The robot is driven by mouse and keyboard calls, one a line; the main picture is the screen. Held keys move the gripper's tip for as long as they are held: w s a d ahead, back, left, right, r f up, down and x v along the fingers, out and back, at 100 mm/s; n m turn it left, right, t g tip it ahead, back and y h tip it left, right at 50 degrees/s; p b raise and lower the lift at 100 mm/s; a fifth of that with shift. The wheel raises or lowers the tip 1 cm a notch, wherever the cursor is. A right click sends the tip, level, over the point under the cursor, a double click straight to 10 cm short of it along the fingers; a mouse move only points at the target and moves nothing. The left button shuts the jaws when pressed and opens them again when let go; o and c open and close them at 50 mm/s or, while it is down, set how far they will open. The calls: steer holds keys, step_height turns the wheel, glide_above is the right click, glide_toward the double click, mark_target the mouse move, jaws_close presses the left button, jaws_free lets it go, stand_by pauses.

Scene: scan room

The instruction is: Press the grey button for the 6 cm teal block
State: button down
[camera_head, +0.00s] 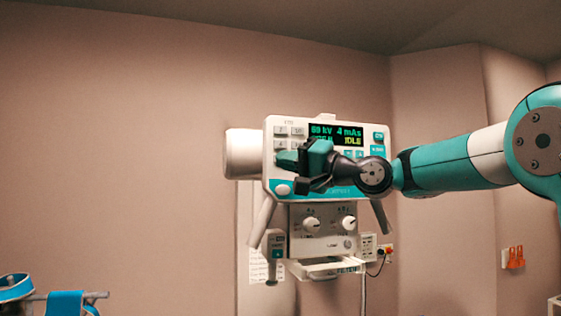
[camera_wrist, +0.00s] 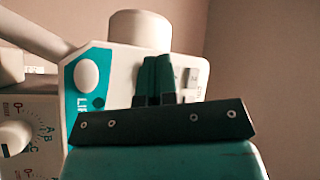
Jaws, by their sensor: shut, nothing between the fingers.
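A white control panel (camera_head: 270,125) hangs in front of the wall with a green-lit display (camera_head: 336,135) reading about "60 kV 4 mAs" and "IDLE". Several small grey buttons (camera_head: 281,131) sit at its upper left; their labels are too small to read. My gripper (camera_head: 284,158) is in front of the panel's left part, below the visible grey buttons, and hides what lies behind it. In the wrist view its dark teal fingers (camera_wrist: 158,72) are together and empty, pointing at the panel face. Grey buttons (camera_wrist: 190,82) show just right of them. I cannot tell whether the fingertips touch. No teal block is visible.
A white oval knob (camera_head: 282,189) is on the panel's lower left, also large in the wrist view (camera_wrist: 86,75). A lower unit with dials (camera_head: 311,226) and slanted handles flank the underside. A white cylinder (camera_head: 242,154) is behind left. Wall space left is clear.

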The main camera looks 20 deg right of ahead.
steer(key=shift+s+b, duration=1.45)
steer(key=shift+s, duration=1.1)
steer(key=s+a+f+n+g+h+b, duration=0.1)
steer(key=s+a+f+n+g+h, duration=0.15)
steer(key=f, duration=0.55)
steer(key=s+a+f+n+g+h+b, duration=0.1)
steer(key=s+a+f+g, duration=0.2)
steer(key=f, duration=0.5)
steer(key=s+a+f+n+g+h+b, duration=0.1)
steer(key=s+a+f+g+h, duration=0.1)
steer(key=s+f, duration=0.45)
steer(key=s+d+f+n+g+h+b, duration=0.2)
steer(key=s+f+g, duration=0.5)
steer(key=s+f, duration=0.9)
step_height(320, 180, down, 4)
steer(key=d+n+h, duration=0.1)
steer(key=n+h, duration=0.1)
steer(key=n, duration=0.1)
steer(key=shift+s+h+b, duration=0.3)
steer(key=shift+s+h, duration=0.05)
